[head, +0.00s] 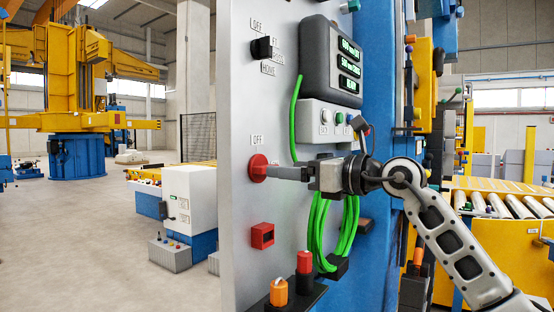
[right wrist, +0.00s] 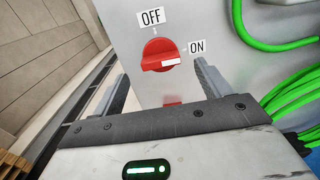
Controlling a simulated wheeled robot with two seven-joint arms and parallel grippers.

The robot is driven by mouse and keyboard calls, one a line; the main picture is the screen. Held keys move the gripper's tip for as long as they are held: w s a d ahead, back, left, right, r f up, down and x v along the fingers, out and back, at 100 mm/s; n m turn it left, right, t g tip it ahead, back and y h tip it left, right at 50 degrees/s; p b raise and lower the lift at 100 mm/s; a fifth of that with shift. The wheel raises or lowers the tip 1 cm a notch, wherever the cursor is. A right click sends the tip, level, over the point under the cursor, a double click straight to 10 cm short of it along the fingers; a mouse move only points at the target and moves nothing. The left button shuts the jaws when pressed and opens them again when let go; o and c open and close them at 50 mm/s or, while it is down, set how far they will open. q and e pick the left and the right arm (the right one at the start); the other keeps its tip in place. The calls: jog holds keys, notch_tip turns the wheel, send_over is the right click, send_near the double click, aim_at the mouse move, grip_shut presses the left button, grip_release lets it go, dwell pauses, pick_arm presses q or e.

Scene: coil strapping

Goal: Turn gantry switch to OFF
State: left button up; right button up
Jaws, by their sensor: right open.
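The gantry switch is a red round knob (head: 257,168) on the grey panel (head: 238,110). In the right wrist view the red knob (right wrist: 158,50) has a white pointer mark turned right, toward the ON label (right wrist: 197,46). The OFF label (right wrist: 151,17) is above it. My right gripper (head: 272,173) reaches the knob from the right in the head view. In the right wrist view my right gripper (right wrist: 163,72) is open, one finger on each side of the knob. Contact with the knob cannot be told. My left gripper is not in view.
A black selector (head: 262,48) is higher on the panel. A display box (head: 331,62) and a button box (head: 318,120) are to the right, with green cables (head: 318,225) below. A red square socket (head: 262,235) and orange and red handles (head: 304,263) are lower.

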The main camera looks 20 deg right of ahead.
aim_at(264, 169)
jog(key=shift+p+x, duration=0.4)
jog(key=shift+x, duration=1.65)
jog(key=c, duration=1)
